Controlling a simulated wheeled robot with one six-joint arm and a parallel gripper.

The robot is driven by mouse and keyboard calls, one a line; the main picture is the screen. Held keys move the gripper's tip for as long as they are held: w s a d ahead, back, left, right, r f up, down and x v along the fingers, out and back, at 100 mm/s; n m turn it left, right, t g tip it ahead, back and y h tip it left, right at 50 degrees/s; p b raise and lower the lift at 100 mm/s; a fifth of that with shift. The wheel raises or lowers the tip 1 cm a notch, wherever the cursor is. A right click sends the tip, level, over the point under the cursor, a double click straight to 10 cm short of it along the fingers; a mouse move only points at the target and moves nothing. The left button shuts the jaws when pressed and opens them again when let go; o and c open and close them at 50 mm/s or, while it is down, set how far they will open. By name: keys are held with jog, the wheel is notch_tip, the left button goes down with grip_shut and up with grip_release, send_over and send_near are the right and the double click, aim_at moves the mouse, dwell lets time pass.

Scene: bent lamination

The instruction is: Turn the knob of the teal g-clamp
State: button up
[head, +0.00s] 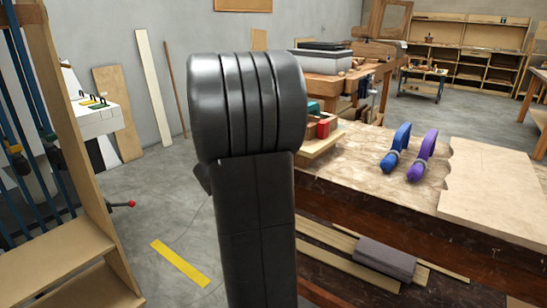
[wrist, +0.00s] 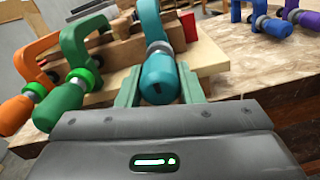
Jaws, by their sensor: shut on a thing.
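The teal g-clamp (wrist: 149,20) stands at the edge of a wooden board in the wrist view, its knob (wrist: 159,82) pointing toward me. My gripper (wrist: 160,78) has one green finger on each side of the knob and is shut on it. In the head view my own arm hides the gripper and most of the clamp. A small teal patch (head: 314,106) shows just right of the arm.
A green clamp (wrist: 75,85) and an orange clamp (wrist: 28,100) sit close to the left. Blue (head: 396,148) and purple (head: 422,155) clamps lie to the right on the wooden workbench (head: 360,142). A red block (wrist: 190,26) is just behind the right finger.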

jog(key=m+b, duration=0.2)
jog(key=f+m+b, duration=0.1)
jog(key=b, duration=0.2)
jog(key=shift+m, duration=0.4)
jog(key=m+b, duration=0.3)
jog(key=b, duration=0.1)
jog(key=shift+m+b, duration=0.3)
jog(key=shift+b, duration=0.05)
jog(key=m+b, duration=0.2)
jog(key=shift+r+m, duration=0.25)
jog(key=shift+m, duration=0.05)
jog(key=m, duration=0.2)
jog(key=shift+r+m, duration=0.15)
jog(key=shift+m, duration=0.25)
jog(key=m, duration=0.4)
jog(key=shift+r+m, duration=0.1)
jog(key=shift+m, duration=0.2)
jog(key=m, duration=0.4)
jog(key=shift+m, duration=0.3)
jog(key=m, duration=0.8)
jog(key=shift+r, duration=0.1)
jog(key=shift+m, duration=0.4)
